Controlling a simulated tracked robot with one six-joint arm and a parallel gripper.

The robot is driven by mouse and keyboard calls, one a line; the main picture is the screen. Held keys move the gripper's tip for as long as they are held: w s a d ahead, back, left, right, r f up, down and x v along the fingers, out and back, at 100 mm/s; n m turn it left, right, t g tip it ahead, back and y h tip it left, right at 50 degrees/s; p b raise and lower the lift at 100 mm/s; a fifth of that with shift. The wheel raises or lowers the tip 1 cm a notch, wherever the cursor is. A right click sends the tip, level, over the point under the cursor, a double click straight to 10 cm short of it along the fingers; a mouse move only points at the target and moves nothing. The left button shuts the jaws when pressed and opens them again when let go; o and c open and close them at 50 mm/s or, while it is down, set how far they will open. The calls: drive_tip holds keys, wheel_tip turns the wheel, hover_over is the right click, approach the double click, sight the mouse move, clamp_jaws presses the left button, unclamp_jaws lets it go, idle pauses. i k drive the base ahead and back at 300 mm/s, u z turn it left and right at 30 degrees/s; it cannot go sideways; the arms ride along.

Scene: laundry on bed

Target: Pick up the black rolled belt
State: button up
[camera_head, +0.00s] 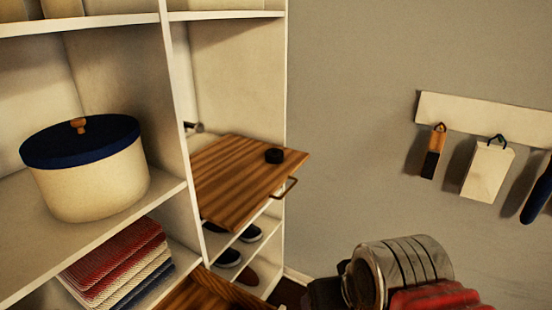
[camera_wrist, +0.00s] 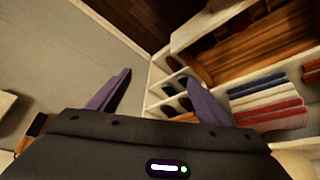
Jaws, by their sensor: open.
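The black rolled belt (camera_head: 274,155) is a small dark coil lying on a striped wooden pull-out board (camera_head: 232,180) in the head view. It sits near the board's right corner, above the shoe shelves. I cannot make out the belt in the wrist view. My gripper (camera_wrist: 160,90) is open, with its two purple-grey fingers spread apart and nothing visible between them. The head view shows part of my arm at the lower right, apart from the board; the fingers do not show there.
A white shelf unit (camera_head: 176,95) surrounds the board, which has a handle (camera_head: 286,188) at its edge. A cream box with a navy lid (camera_head: 88,165) and folded towels (camera_head: 118,262) stand left. Shoes (camera_head: 229,257) lie below.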

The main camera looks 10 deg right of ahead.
sight(273, 156)
drive_tip(key=u, duration=4.4)
drive_tip(key=k, duration=0.7)
